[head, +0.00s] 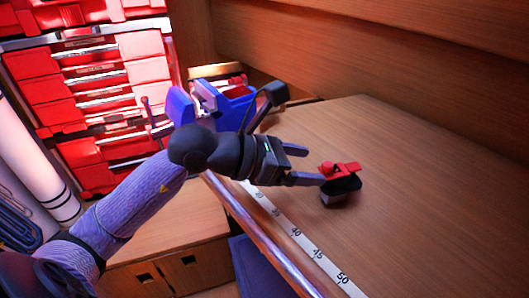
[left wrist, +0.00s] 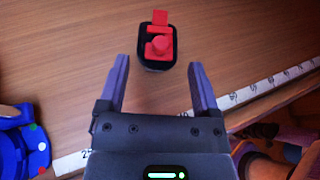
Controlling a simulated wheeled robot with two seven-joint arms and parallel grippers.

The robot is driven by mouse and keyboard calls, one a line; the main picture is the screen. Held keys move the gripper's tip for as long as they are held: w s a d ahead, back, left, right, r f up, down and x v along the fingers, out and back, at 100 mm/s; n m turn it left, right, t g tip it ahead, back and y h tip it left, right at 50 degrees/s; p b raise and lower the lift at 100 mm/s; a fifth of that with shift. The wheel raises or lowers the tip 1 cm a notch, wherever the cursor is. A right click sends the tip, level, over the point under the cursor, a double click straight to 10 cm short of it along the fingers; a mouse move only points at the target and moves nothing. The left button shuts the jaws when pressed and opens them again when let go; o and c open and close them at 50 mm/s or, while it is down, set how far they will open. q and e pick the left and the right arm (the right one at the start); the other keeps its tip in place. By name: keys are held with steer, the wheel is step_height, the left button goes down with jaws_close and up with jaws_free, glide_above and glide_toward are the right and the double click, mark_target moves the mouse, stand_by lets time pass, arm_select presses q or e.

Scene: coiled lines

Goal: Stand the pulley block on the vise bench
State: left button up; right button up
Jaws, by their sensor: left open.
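The pulley block, a black body with red parts on top (head: 341,188), rests on the wooden vise bench (head: 430,190). In the left wrist view the block (left wrist: 159,48) lies ahead, between the lines of the two fingers and just past their tips. My left gripper (head: 310,166) is open and empty, low over the bench, with one finger close beside the block in the head view. I cannot tell whether that finger touches it. The blue vise (head: 222,105) is at the bench's far left end. My right gripper is not in view.
A white measuring strip (head: 300,240) runs along the bench's front edge. Red drawers and bins (head: 90,85) stand at the back left, and a wooden cabinet (head: 175,262) is below. The bench right of the block is clear, up to the wooden wall (head: 400,60).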

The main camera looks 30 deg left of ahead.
arm_select(q)
steer(key=v, duration=0.8)
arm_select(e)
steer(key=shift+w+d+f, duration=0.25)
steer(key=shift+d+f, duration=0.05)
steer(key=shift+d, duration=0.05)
arm_select(q)
steer(key=shift+a, duration=0.1)
